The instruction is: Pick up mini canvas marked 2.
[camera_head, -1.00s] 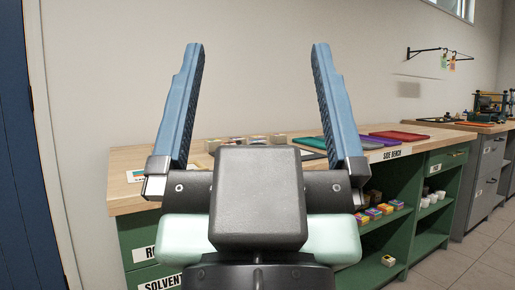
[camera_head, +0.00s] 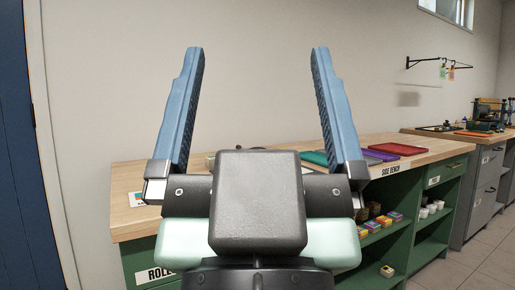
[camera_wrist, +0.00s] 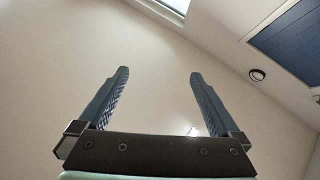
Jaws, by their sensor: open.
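My gripper (camera_head: 253,95) is open and empty, its two blue fingers pointing up in front of the wall in the head view. It also shows open in the wrist view (camera_wrist: 158,92), with only wall and ceiling beyond it. No canvas marked 2 can be made out. A small pale card-like item (camera_head: 137,199) lies at the left end of the side bench (camera_head: 126,222), its marking too small to read. My gripper and wrist hide the middle of the bench top.
Green, purple and red trays (camera_head: 397,149) lie on the bench top. Small coloured boxes (camera_head: 384,220) and white cups (camera_head: 430,208) stand on its shelves. A wall rack with tags (camera_head: 442,66) hangs at right. A grey cabinet (camera_head: 484,180) stands beyond, with clear floor at lower right.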

